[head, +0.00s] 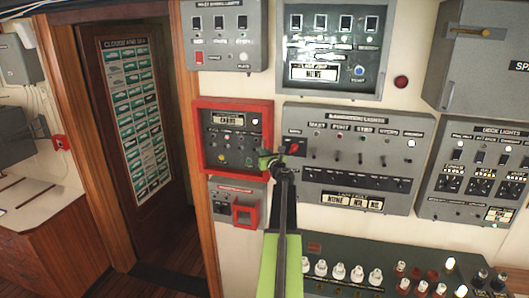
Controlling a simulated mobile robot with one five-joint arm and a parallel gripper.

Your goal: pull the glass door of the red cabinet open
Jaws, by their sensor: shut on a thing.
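The red cabinet (232,103) is on the white wall, left of centre in the head view. Its front is a red frame around a grey panel with small lamps and knobs, seen through the glass door (230,137). The door looks closed or nearly so; I cannot tell if there is a gap. My gripper (266,160) is at the lower right edge of the red frame, shut on the door's edge or handle. My arm reaches up from the bottom of the picture.
Grey switch panels surround the cabinet, with the navigation lights panel (351,150) close on the right. A console (400,252) with knobs juts out at the lower right. A wooden door (135,150) stands left.

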